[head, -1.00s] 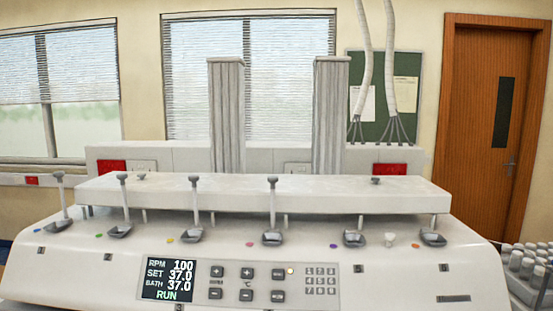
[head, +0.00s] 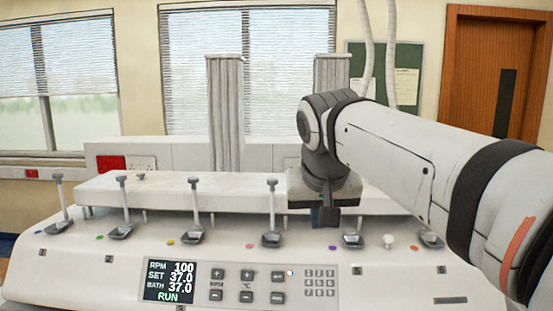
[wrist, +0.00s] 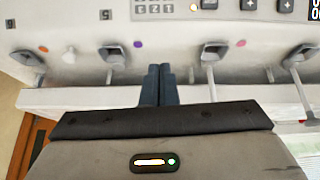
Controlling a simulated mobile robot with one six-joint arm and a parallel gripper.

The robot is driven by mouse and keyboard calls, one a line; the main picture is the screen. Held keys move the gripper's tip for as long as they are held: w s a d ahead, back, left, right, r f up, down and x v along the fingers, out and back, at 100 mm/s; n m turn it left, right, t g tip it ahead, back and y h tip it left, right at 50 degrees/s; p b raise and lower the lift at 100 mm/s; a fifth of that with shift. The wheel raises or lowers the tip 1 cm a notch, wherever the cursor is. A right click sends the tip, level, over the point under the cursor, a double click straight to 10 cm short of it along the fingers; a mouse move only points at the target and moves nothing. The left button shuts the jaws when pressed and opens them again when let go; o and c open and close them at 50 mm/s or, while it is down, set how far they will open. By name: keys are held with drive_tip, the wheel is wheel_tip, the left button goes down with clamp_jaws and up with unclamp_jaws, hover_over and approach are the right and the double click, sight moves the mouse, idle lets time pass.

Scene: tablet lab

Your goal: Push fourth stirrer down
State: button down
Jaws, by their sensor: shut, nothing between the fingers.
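The fourth stirrer (head: 271,205) stands tall on the white bath unit (head: 110,262), its knob well above the long white bar and its foot at a grey cup. In the wrist view the fourth stirrer's shaft (wrist: 211,82) rises from its cup, right of my fingers. My gripper (head: 326,222) is shut and empty, to the right of the fourth stirrer and left of the fifth cup. In the wrist view my gripper (wrist: 158,70) shows its dark fingers together, between these two cups. It appears apart from the stirrer.
The first (head: 60,203), second (head: 124,205) and third (head: 195,208) stirrers also stand tall, to the left. The fifth cup (head: 353,241) is right of my fingers, with no tall shaft visible. Two grey ribbed columns rise behind the white bar (head: 150,200).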

drive_tip(key=w+a+r+t+p, duration=0.15)
drive_tip(key=a+r, duration=0.25)
drive_tip(key=r, duration=0.5)
drive_tip(key=w+a+r+t, duration=0.15)
drive_tip(key=a+r, duration=0.25)
drive_tip(key=r, duration=0.4)
drive_tip(key=shift+m+g+y, duration=0.3)
drive_tip(key=shift+m, duration=0.1)
drive_tip(key=p+x, duration=0.1)
drive_tip(key=x, duration=0.9)
drive_tip(key=shift+w+d+r, duration=0.15)
drive_tip(key=shift+w, duration=0.05)
drive_tip(key=f, duration=0.3)
drive_tip(key=shift+s+f, duration=0.25)
drive_tip(key=shift+f, duration=0.1)
